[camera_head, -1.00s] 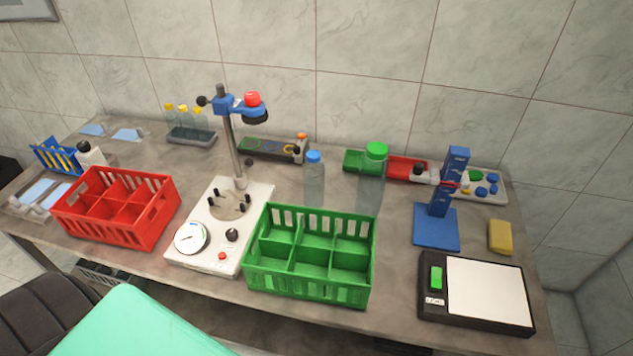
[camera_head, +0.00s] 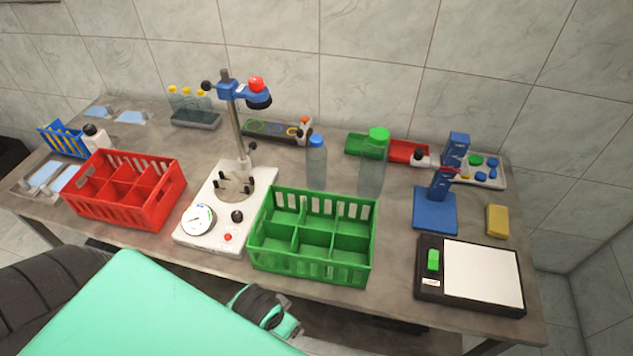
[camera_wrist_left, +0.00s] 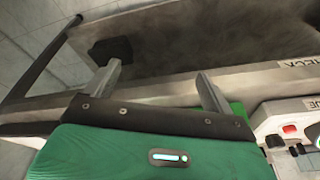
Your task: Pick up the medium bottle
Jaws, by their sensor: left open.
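The blue-capped clear bottle (camera_head: 316,165), mid-sized among the bottles here, stands upright on the bench behind the green crate (camera_head: 312,245). A larger green-capped clear bottle (camera_head: 373,165) stands to its right. Small yellow-capped bottles (camera_head: 188,100) stand at the back left. My left gripper shows in the left wrist view (camera_wrist_left: 160,75), its two fingers apart with nothing between them. In the head view my left arm is low in front of the bench, well short of the bottles, and its fingers cannot be made out. My right gripper is not seen.
A white stand (camera_head: 215,225) with a post and blue head is left of the green crate, with a red crate (camera_head: 125,190) beyond. A blue stand (camera_head: 435,210), yellow sponge (camera_head: 497,221) and black-edged scale (camera_head: 470,275) are to the right. Bench around the blue-capped bottle is partly clear.

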